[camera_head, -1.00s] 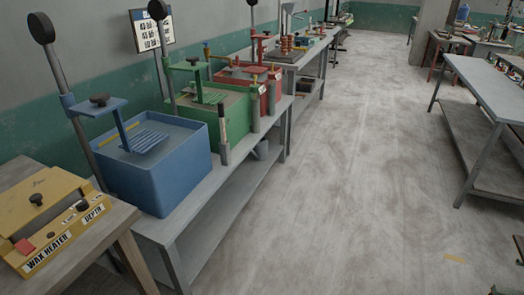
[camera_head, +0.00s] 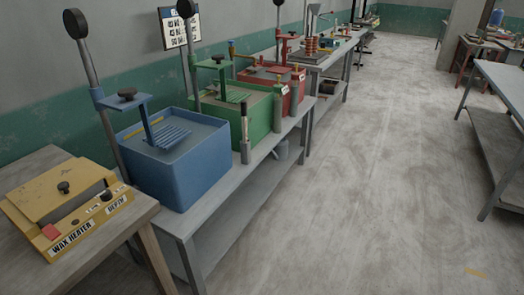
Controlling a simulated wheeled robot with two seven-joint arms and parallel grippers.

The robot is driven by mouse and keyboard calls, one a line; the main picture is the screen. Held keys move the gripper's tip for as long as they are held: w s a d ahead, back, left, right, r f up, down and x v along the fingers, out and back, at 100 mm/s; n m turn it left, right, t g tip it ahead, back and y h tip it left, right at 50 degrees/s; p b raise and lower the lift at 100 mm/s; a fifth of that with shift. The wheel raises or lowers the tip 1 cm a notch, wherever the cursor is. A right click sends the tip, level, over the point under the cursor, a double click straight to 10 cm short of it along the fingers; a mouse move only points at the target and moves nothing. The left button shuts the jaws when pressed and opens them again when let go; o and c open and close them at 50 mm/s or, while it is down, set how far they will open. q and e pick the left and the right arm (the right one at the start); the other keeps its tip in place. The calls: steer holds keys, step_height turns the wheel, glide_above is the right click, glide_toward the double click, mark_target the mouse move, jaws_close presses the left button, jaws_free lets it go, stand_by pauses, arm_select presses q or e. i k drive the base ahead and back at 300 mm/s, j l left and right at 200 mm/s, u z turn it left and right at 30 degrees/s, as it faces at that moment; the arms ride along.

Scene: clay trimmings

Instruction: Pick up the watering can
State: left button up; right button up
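I cannot make out a watering can for certain in the head view. A small grey object (camera_head: 282,150) shows below the tabletop of the grey bench, near its far end. It is too small and too hidden to tell what it is. Neither of my grippers is in view.
A yellow wax heater (camera_head: 66,203) sits on a wooden table at the left. A blue tub (camera_head: 178,174), a green tub (camera_head: 262,118) and a red tub (camera_head: 292,86) stand on the grey bench (camera_head: 222,192). Open floor (camera_head: 370,180) runs along the middle. Another table (camera_head: 502,84) stands at right.

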mark_target(280, 152)
steer(key=i+l+z, duration=0.35)
steer(key=i, duration=0.3)
steer(key=i+l+z, duration=0.1)
steer(key=i+z, duration=0.3)
steer(key=i, duration=1.75)
